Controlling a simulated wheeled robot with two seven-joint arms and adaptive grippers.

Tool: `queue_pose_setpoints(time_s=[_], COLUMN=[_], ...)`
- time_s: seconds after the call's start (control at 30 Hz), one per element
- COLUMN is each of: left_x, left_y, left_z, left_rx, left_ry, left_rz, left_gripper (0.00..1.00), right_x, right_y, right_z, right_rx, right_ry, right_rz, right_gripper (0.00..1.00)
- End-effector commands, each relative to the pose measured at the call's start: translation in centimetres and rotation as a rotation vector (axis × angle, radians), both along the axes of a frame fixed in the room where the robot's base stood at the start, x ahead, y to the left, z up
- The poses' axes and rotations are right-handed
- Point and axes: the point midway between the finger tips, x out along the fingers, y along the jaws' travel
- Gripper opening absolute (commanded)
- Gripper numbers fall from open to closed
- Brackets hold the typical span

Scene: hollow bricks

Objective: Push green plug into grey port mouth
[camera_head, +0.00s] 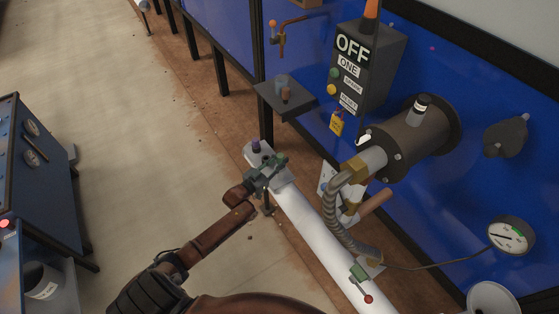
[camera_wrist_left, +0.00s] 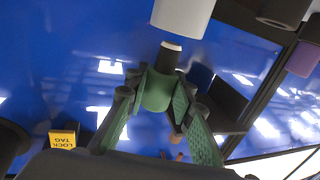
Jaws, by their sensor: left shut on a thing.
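The green plug (camera_wrist_left: 158,90) is in the left wrist view, between the green-padded fingers of my left gripper (camera_wrist_left: 158,104), which is shut on it. Its dark neck and pale tip point up the picture, at the lower rim of a light grey cylinder (camera_wrist_left: 183,14), which looks like the grey port. The tip appears at or very near the rim; I cannot tell whether it touches or has entered. In the head view my left gripper (camera_head: 266,178) is beside the upper end of the white pipe; the plug and port mouth are not clear there. My right gripper is not in view.
A dark flanged cylinder (camera_head: 408,140), a ribbed hose (camera_head: 338,208) and an OFF control box (camera_head: 368,68) stand right. The floor (camera_head: 130,140) left is open.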

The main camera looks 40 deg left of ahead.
Motion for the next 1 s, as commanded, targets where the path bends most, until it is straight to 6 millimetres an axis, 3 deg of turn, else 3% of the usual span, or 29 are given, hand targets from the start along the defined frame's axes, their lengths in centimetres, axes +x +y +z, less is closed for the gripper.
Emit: queue_pose_setpoints(time_s=[1.0], left_x=[0.0], left_y=[0.0], left_z=[-2.0], left_rx=[-0.001], left_ry=[-0.001], left_rz=[0.0], left_gripper=[0.0], right_x=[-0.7], right_y=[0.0], right_z=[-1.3], right_rx=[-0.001], right_ry=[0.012], right_rz=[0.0], right_gripper=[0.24])
